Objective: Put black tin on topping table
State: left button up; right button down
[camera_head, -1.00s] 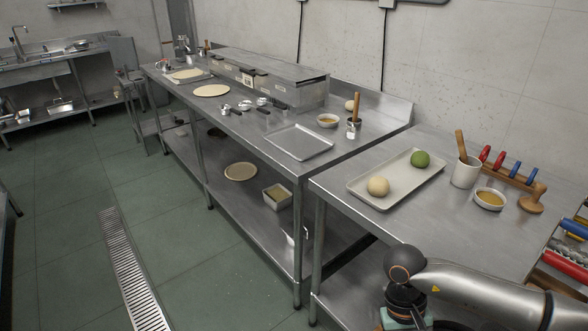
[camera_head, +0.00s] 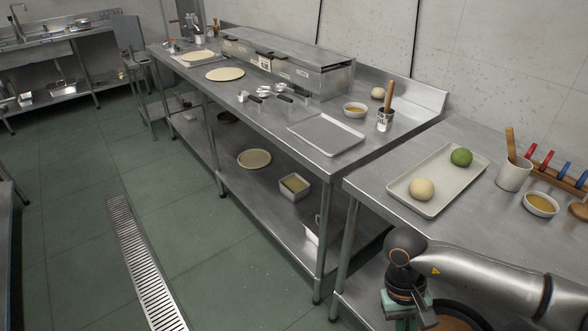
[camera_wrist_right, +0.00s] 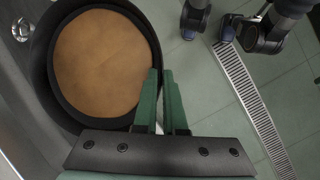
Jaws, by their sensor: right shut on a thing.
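The black tin (camera_wrist_right: 157,60) is a round dark pan with a flat brown round (camera_wrist_right: 103,65) inside. My right gripper (camera_wrist_right: 160,80) has green fingers shut on the tin's rim in the right wrist view. In the head view this gripper (camera_head: 408,324) is at the bottom edge, and only part of the tin's brown content (camera_head: 450,320) shows beside it. The topping table (camera_head: 268,116) is the long steel table with a lidded topping rail (camera_head: 300,65), farther ahead and left of my right arm. My left gripper is not seen.
A grey tray (camera_head: 327,134), utensils (camera_head: 272,92), a sauce bowl (camera_head: 355,110) and flat dough (camera_head: 225,74) lie on the topping table. A floor drain (camera_head: 143,260) runs along the open green floor.

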aim_at(241, 87)
jog(key=i+j, duration=0.3)
jog(key=i+j+z, duration=0.1)
jog(key=i+j, duration=0.15)
jog(key=j, duration=0.2)
jog(key=i+j, duration=0.25)
jog(key=j, duration=0.15)
jog(key=i+j+z, duration=0.1)
jog(key=i+j, duration=0.2)
jog(key=j, duration=0.15)
jog(key=i+j, duration=0.2)
jog(key=j, duration=0.2)
jog(key=i+j+z, duration=0.1)
jog(key=i+j, duration=0.15)
jog(key=j, duration=0.2)
jog(key=i+j, duration=0.15)
jog(key=j, duration=0.25)
jog(key=i+j, duration=0.15)
jog(key=j, duration=0.25)
jog(key=i+j+z, duration=0.1)
jog(key=j, duration=0.25)
jog(key=i+j, duration=0.2)
jog(key=j, duration=0.2)
jog(key=i+j, duration=0.1)
jog(key=j, duration=0.3)
